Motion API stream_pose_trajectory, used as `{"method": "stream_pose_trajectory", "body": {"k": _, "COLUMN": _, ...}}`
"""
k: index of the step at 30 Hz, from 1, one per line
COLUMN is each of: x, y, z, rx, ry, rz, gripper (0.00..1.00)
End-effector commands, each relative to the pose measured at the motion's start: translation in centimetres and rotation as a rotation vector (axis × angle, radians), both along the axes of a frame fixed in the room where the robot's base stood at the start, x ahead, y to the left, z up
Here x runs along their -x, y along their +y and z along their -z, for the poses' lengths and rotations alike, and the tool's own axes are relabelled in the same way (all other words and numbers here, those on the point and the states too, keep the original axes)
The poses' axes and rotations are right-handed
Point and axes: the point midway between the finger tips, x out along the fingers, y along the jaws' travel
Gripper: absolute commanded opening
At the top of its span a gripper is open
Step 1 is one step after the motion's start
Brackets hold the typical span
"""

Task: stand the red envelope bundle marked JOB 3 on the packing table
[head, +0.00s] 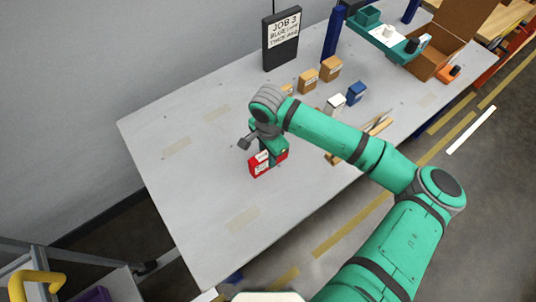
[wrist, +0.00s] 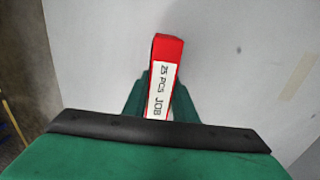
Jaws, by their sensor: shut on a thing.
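The red envelope bundle (head: 257,167) with a white label is at my gripper (head: 267,154), over the left part of the packing table (head: 150,137). In the wrist view the bundle (wrist: 168,50) stands between the two green fingers (wrist: 160,98), which are shut on it. Its label there reads "25 PCS JOB"; the number after it is hidden behind the dark gripper edge. The bundle looks upright. I cannot tell whether its bottom touches the table top. My arm hides part of the table's middle.
A dark sign (head: 282,40) reading JOB 3 stands at the back edge. Brown boxes (head: 308,81), a white box (head: 335,104) and a blue box (head: 355,93) stand right of my gripper. An open carton (head: 455,40) is at the far right. The table's left end is clear.

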Motion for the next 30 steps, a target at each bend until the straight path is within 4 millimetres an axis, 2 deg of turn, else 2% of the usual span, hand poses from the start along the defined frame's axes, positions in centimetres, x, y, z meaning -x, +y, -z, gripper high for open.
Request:
{"method": "stream_pose_trajectory", "body": {"k": 10, "x": 0.0, "y": 0.3, "z": 0.3, "rx": -0.001, "ry": 0.001, "rz": -0.006, "gripper": 0.0}}
{"method": "stream_pose_trajectory", "body": {"k": 11, "x": 0.0, "y": 0.3, "z": 0.3, "rx": 0.0, "ry": 0.0, "rz": -0.006, "gripper": 0.3}}
{"method": "stream_pose_trajectory", "body": {"k": 12, "x": 0.0, "y": 0.3, "z": 0.3, "rx": 0.0, "ry": 0.0, "rz": -0.006, "gripper": 0.39}}
{"method": "stream_pose_trajectory", "body": {"k": 13, "x": 0.0, "y": 0.3, "z": 0.3, "rx": 0.0, "ry": 0.0, "rz": -0.006, "gripper": 0.43}}
{"method": "stream_pose_trajectory", "body": {"k": 24, "x": 0.0, "y": 0.0, "z": 0.0, "rx": 0.001, "ry": -0.001, "rz": -0.002, "gripper": 0.43}}
{"method": "stream_pose_trajectory", "body": {"k": 30, "x": 0.0, "y": 0.1, "z": -2.6, "rx": 0.0, "ry": -0.001, "rz": -0.002, "gripper": 0.43}}
